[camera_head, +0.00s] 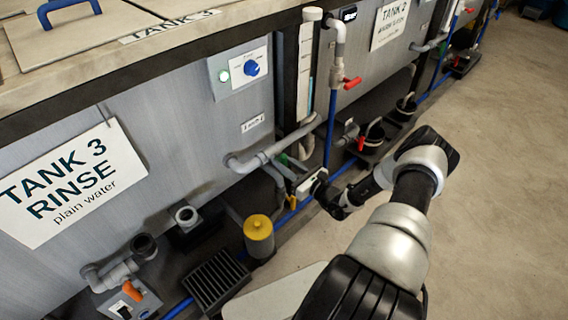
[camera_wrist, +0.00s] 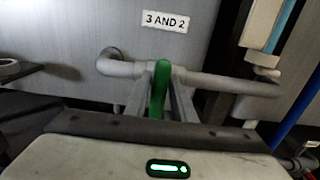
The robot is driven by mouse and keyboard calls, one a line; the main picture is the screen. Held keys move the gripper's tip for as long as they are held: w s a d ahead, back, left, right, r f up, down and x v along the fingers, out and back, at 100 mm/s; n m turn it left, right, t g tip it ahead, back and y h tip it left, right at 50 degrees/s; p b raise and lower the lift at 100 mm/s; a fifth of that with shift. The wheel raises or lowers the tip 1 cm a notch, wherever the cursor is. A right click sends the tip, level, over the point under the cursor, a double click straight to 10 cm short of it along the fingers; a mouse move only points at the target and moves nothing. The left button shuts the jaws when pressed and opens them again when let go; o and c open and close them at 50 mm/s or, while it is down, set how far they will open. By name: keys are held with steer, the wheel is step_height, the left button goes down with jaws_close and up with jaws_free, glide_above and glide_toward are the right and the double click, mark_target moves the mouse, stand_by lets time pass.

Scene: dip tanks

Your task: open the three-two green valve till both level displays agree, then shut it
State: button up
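The green valve handle (camera_wrist: 159,88) stands upright in the wrist view, in front of the grey pipe (camera_wrist: 222,84) below the "3 AND 2" label (camera_wrist: 165,21). My gripper (camera_wrist: 160,75) has one finger on each side of the handle, close against it, and appears shut on it. In the head view my gripper (camera_head: 305,186) is low by the tank wall, and a bit of green (camera_head: 283,158) shows beside it. A pale upright level tube (camera_head: 305,75) stands between tanks 3 and 2.
A panel with a blue knob (camera_head: 251,68) and green lamp is on tank 3. A red-handled valve (camera_head: 351,83) sits on the riser pipe to the right. A yellow-topped canister (camera_head: 258,227) and a black grate (camera_head: 216,281) stand near the floor. Open floor (camera_head: 500,180) lies right.

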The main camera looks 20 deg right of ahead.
jaws_close()
steer(key=shift+n, duration=0.3)
steer(key=n+p, duration=0.1)
steer(key=n, duration=0.2)
steer(key=shift+s+a+n+p, duration=0.1)
steer(key=shift+a+n+p, duration=0.05)
steer(key=shift+n+p, duration=0.15)
steer(key=n+p, duration=0.1)
steer(key=n, duration=0.3)
steer(key=shift+a+f+n, duration=0.1)
steer(key=shift+a+n, duration=0.05)
steer(key=shift+n, duration=0.15)
steer(key=n+p, duration=0.1)
steer(key=n, duration=0.1)
steer(key=n+p, duration=0.1)
steer(key=n, duration=0.1)
steer(key=shift+s+a+f, duration=0.1)
steer(key=shift+f, duration=0.1)
steer(key=shift+f+n+p, duration=0.15)
steer(key=shift+n+p, duration=0.15)
steer(key=shift+n, duration=0.95)
steer(key=shift+f+n+p, duration=0.1)
steer(key=shift+n+p, duration=0.2)
steer(key=shift+n, duration=0.95)
